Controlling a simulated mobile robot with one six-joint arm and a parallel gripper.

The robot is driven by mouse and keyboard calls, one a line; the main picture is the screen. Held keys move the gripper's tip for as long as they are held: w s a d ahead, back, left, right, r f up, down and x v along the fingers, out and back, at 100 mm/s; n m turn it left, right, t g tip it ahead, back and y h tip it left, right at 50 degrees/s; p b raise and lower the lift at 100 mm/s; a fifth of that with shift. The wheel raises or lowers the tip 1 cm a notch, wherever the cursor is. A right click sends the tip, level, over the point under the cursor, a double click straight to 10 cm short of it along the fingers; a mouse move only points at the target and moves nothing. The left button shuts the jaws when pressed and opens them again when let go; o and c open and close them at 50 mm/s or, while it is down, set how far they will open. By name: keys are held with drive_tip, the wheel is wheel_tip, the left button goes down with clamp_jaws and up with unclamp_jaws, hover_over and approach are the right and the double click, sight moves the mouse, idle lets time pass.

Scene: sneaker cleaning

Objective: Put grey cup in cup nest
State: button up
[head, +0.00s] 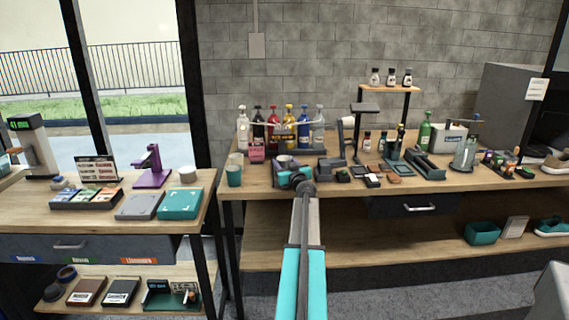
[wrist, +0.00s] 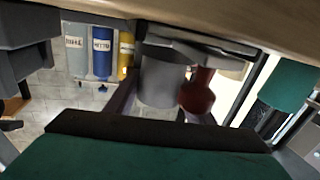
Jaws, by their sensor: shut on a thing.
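The grey cup (wrist: 162,82) shows in the middle of the wrist view, which is upside down. My gripper is shut on it; the fingers are partly hidden and the dark bar and teal body fill the bottom of that view. In the head view my gripper (head: 296,180) is over the front of the right-hand workbench, with the small grey cup (head: 284,161) just behind it. A dark purple-grey holder (head: 279,175) stands around or right behind the gripper; it may be the cup nest, but the arm hides much of it. I cannot tell whether the cup touches it.
A teal cup (head: 234,177) stands left of my gripper, also in the wrist view (wrist: 287,88). A row of bottles (head: 289,127) stands behind. A dark stand (head: 332,168) is close on the right. Small boxes and tools crowd the bench further right.

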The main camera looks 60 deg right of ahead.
drive_tip(key=shift+f, duration=0.15)
drive_tip(key=o, duration=1)
drive_tip(key=shift+r, duration=0.25)
drive_tip(key=shift+s+a+f, duration=0.15)
drive_tip(key=shift+s+a, duration=0.1)
drive_tip(key=b+v, duration=0.2)
drive_tip(key=v, duration=0.9)
drive_tip(key=shift+s, duration=0.2)
idle(0.5)
